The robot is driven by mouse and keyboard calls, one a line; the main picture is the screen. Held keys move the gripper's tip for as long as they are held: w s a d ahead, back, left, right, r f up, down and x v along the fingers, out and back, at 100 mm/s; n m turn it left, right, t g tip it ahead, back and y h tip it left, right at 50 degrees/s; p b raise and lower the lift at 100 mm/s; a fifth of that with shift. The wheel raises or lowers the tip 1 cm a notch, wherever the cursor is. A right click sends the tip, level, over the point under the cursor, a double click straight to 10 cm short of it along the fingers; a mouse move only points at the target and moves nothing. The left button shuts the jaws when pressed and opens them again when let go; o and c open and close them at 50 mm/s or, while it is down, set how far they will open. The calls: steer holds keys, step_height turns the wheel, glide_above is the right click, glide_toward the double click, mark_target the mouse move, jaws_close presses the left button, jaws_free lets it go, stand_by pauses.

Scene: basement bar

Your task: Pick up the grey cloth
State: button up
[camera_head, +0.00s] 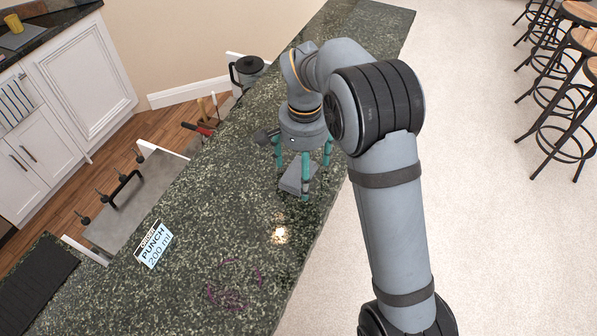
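The grey cloth (291,181) looks like a small flat folded block on the dark green speckled counter (215,200), near the counter's right edge. My gripper (304,178) is right above and around it, pointing down. Its teal fingers are spread apart, with one finger in front of the cloth's right part. I see no finger closed on the cloth. Whether the fingertips touch the cloth or the counter cannot be told. Part of the cloth is hidden by the fingers and the gripper body.
An order sign reading "PUNCH 200 ml" (153,244) is on the counter's left side. A dark lidded jug (247,72) stands at the back, with a red-handled item (197,129) nearer. Purple marks (235,287) are on the front counter. Bar stools (575,75) stand far right.

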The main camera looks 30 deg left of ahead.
steer(key=shift+s, duration=0.15)
steer(key=shift+c, duration=0.4)
steer(key=c, duration=1.1)
steer(key=shift+c, duration=0.4)
